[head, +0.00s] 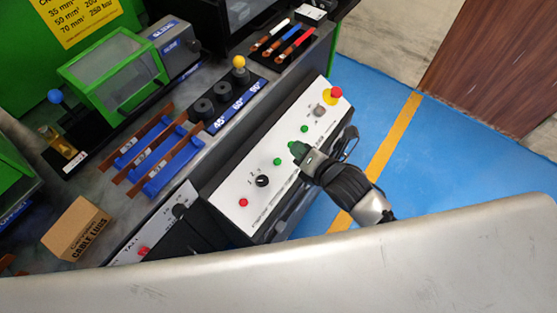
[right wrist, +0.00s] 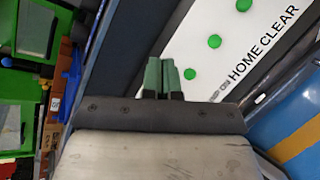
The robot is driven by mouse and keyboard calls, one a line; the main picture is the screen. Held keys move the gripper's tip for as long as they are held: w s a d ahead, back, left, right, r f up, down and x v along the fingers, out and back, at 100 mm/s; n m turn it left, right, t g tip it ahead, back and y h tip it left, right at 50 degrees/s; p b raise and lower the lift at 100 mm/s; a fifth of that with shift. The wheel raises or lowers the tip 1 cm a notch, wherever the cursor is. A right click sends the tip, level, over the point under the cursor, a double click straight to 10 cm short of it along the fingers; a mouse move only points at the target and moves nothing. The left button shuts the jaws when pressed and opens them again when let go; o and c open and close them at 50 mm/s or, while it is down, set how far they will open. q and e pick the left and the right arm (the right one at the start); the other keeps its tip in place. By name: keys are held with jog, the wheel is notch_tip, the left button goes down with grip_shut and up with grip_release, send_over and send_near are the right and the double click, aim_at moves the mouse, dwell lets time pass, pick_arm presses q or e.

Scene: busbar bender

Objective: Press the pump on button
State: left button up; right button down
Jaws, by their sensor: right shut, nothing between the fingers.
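A white control panel (head: 225,191) on the bench front carries green buttons, a black selector knob (head: 262,181) and a red button (head: 243,202). One green button (head: 278,161) sits just left of my right gripper (head: 298,150), another green button (head: 304,129) just above it. My right gripper is shut and empty, its green fingertips over the panel. In the right wrist view the closed fingertips (right wrist: 164,75) are beside the nearest green button (right wrist: 190,74); I cannot tell if they touch. Lettering "HOME CLEAR" shows there; the label nearer the gripper is partly hidden. My left gripper is out of view.
A red mushroom button (head: 336,91) and a key switch (head: 320,110) are at the panel's upper end. A yellow-knobbed lever (head: 239,63), blue racks with copper bars (head: 150,150) and a cable lugs box (head: 76,229) stand on the bench. Blue floor lies right.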

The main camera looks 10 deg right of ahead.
pick_arm(q)
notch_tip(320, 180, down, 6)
jog(key=b, duration=0.6)
pick_arm(e)
send_over(277, 162)
jog(key=s+d, duration=0.2)
jog(key=d, duration=0.1)
notch_tip(277, 162, down, 6)
jog(key=shift+s+d+r, duration=0.1)
jog(key=shift+d+r, duration=0.05)
jog(key=shift+r, duration=0.05)
jog(key=shift+w+a+f+b, duration=0.2)
jog(key=shift+f+b, duration=0.1)
jog(key=shift+f, duration=0.1)
jog(key=shift+w+a+f+b, duration=0.15)
jog(key=shift+w+f+b, duration=0.1)
jog(key=shift+f, duration=0.15)
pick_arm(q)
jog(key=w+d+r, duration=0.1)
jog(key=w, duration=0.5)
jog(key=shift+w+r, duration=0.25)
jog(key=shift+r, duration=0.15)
pick_arm(e)
jog(key=shift+a+f, duration=0.15)
jog(key=shift+f, duration=0.15)
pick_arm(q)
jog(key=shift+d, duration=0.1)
pick_arm(e)
jog(key=shift+w, duration=0.1)
